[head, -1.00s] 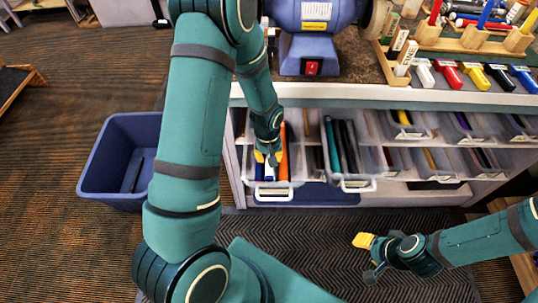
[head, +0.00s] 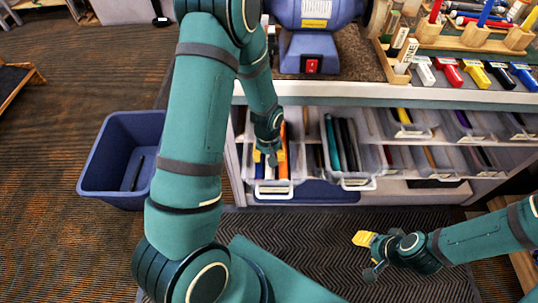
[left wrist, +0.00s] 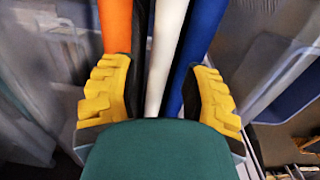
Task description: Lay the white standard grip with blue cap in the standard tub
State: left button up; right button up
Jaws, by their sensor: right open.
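My left gripper (head: 265,158) reaches down into a clear pull-out tub (head: 273,195) with a white handle, at the left end of the shelf. In the left wrist view its yellow fingers (left wrist: 160,90) stand wide apart. A white grip (left wrist: 165,55) lies between them, beside a blue length (left wrist: 203,40), a dark one and an orange grip (left wrist: 116,25). I cannot tell whether the blue belongs to the white grip; its cap end is hidden. The orange grip also shows in the head view (head: 283,155). My right gripper (head: 368,256) is open and empty above the dark mat.
More clear tubs (head: 358,183) with dark and coloured grips stand to the right. A blue bin (head: 115,193) is on the floor at left. The bench above carries a blue grinder (head: 308,45), wooden holders and coloured items. The mat (head: 310,228) in front is clear.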

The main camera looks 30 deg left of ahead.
pick_arm(q)
notch_tip(320, 180, up, 12)
jog(key=shift+s, duration=0.15)
dwell(0.6)
jog(key=shift+a, duration=0.1)
dwell(0.5)
